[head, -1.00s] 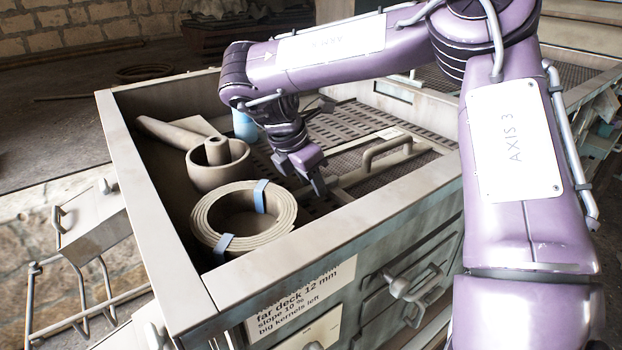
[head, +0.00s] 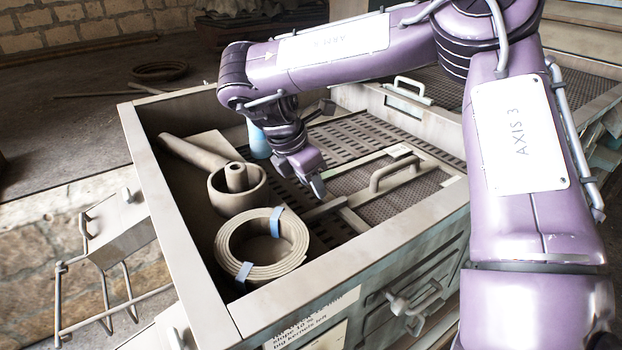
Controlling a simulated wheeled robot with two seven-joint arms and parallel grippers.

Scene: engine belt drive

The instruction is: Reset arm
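My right arm comes in from the right, across the top of an open metal box. Its purple gripper (head: 312,177) points down over the box, right of a rolled belt-like coil and apart from it. Only one finger shows clearly, so whether the gripper is open or shut is unclear. I see nothing held in it. My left gripper is not in view. The coil (head: 288,262) is grey-brown, with two blue clips, and lies in the box's near left corner.
The box has a raised rim (head: 165,235). Inside are a mortar-like bowl (head: 237,203) with an upright stub, a blue bottle (head: 258,143) partly behind my arm, and a slotted deck with a raised handle (head: 395,172). A wire rack (head: 100,270) stands left.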

